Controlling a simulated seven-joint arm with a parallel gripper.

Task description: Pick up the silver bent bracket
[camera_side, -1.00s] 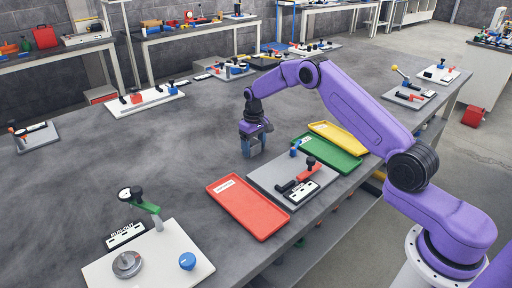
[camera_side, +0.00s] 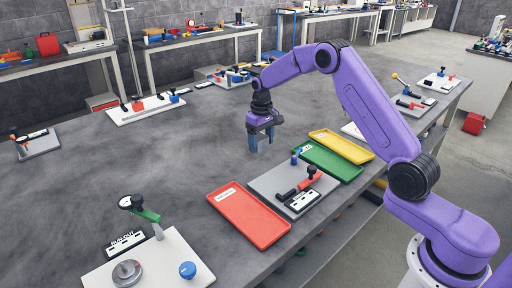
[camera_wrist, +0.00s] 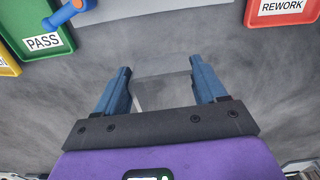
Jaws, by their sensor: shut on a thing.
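My gripper (camera_side: 262,143) hangs above the grey bench, behind the red tray in the side view. In the wrist view a grey, silvery piece, the bent bracket (camera_wrist: 163,91), sits between the two blue fingers. The fingers are shut on it. It has a flat face and a paler upper edge; its bend is hard to make out. In the side view the bracket is too small and hidden by the fingers to tell apart. Bare bench shows around it.
A red tray (camera_side: 248,218), labelled REWORK in the wrist view (camera_wrist: 283,22), a green PASS tray (camera_side: 330,160) and a yellow tray (camera_side: 342,146) lie along the edge. A grey fixture plate (camera_side: 270,184) with toggle clamps lies between. Open bench lies left.

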